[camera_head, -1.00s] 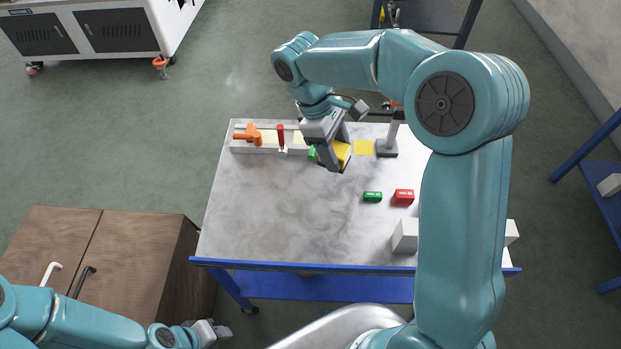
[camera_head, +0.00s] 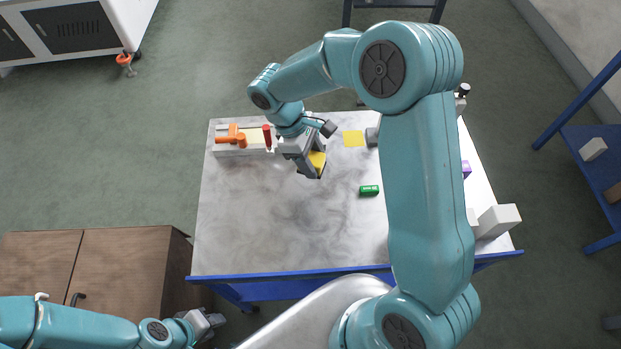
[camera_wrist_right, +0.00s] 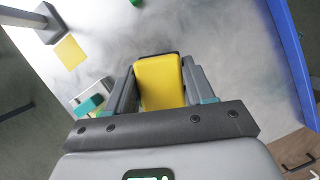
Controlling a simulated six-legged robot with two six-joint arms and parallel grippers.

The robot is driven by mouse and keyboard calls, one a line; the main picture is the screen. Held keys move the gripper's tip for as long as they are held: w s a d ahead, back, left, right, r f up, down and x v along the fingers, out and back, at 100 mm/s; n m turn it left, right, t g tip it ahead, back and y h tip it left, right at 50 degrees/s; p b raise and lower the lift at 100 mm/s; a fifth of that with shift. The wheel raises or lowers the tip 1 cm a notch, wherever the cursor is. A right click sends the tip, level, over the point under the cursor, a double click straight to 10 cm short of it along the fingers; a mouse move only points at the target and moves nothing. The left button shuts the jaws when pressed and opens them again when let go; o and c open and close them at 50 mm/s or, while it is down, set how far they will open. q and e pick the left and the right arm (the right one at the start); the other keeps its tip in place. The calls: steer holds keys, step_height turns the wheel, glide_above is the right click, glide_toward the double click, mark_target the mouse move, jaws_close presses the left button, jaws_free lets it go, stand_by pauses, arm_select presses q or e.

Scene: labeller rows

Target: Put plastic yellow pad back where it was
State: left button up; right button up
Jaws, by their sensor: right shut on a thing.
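The plastic yellow pad (camera_head: 317,162) is between the fingers of my right gripper (camera_head: 311,171), over the table's upper middle. In the right wrist view the pad (camera_wrist_right: 161,82) fills the space between both fingers of the shut gripper (camera_wrist_right: 160,88). A flat yellow square (camera_head: 353,139) lies on the table to the right of the gripper; it also shows in the right wrist view (camera_wrist_right: 70,53). My left gripper (camera_head: 211,322) is at the lower left, off the table, too small to tell whether it is open.
The grey-white table (camera_head: 250,220) has free room at its left and front. A pale rack (camera_head: 228,150) with an orange tool (camera_head: 232,137) and a red tool (camera_head: 267,137) stands at the back left. A green block (camera_head: 369,190) and white boxes (camera_head: 498,221) are further right.

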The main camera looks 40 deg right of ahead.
step_height(320, 180, down, 6)
steer(key=shift+s+r, duration=0.15)
steer(key=shift+r, duration=0.05)
step_height(320, 180, down, 4)
steer(key=shift+f, duration=0.15)
steer(key=shift+f, duration=0.2)
steer(key=o, duration=1.1)
steer(key=shift+c, duration=0.2)
steer(key=shift+r, duration=0.1)
